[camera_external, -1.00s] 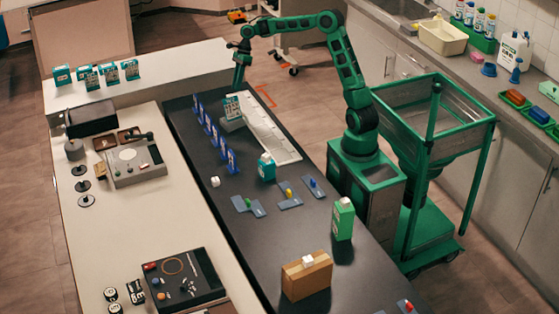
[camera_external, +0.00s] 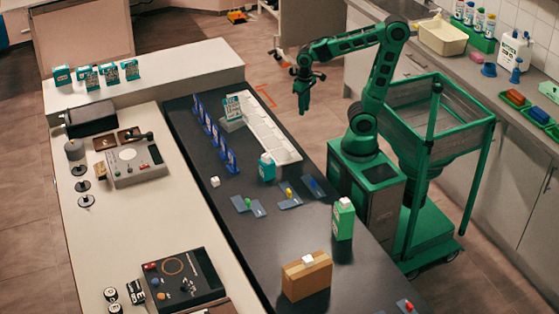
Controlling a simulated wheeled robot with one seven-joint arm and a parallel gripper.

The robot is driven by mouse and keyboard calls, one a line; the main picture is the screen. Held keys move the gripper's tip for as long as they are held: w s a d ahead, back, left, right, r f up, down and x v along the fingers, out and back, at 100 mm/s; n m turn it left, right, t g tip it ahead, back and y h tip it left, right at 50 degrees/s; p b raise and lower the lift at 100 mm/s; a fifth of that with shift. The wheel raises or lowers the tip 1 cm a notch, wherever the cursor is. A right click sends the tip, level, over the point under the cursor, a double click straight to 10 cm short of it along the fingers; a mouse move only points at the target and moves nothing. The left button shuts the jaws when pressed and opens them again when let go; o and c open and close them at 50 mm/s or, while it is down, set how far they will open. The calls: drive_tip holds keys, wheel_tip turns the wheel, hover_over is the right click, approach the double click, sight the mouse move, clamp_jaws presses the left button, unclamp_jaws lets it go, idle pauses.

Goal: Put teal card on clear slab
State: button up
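A teal and white card (camera_external: 232,106) stands near the far end of the dark table, on or against a small pale grey block (camera_external: 232,124). Which of these pale pieces is the clear slab is hard to tell; a long, pale, flat slab (camera_external: 272,133) lies just right of the block. Several similar teal and white cards (camera_external: 109,75) stand on the white raised counter at the far left. My gripper (camera_external: 302,112) points down, to the right of the standing card and apart from it. No card shows in it; its fingers are too small and dark to judge.
A row of blue upright panels (camera_external: 213,133) stands left of the pale slab. A teal carton (camera_external: 267,167), a green carton (camera_external: 343,219), a brown box (camera_external: 306,275) and small blue plates (camera_external: 290,199) occupy the dark table (camera_external: 240,240). Bare table surface lies between them.

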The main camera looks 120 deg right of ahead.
drive_tip(key=s+a+f+n, duration=0.2)
drive_tip(key=s+a+n, duration=0.1)
drive_tip(key=s+n, duration=0.2)
drive_tip(key=shift+s+f, duration=0.3)
drive_tip(key=shift+s, duration=0.3)
idle(0.6)
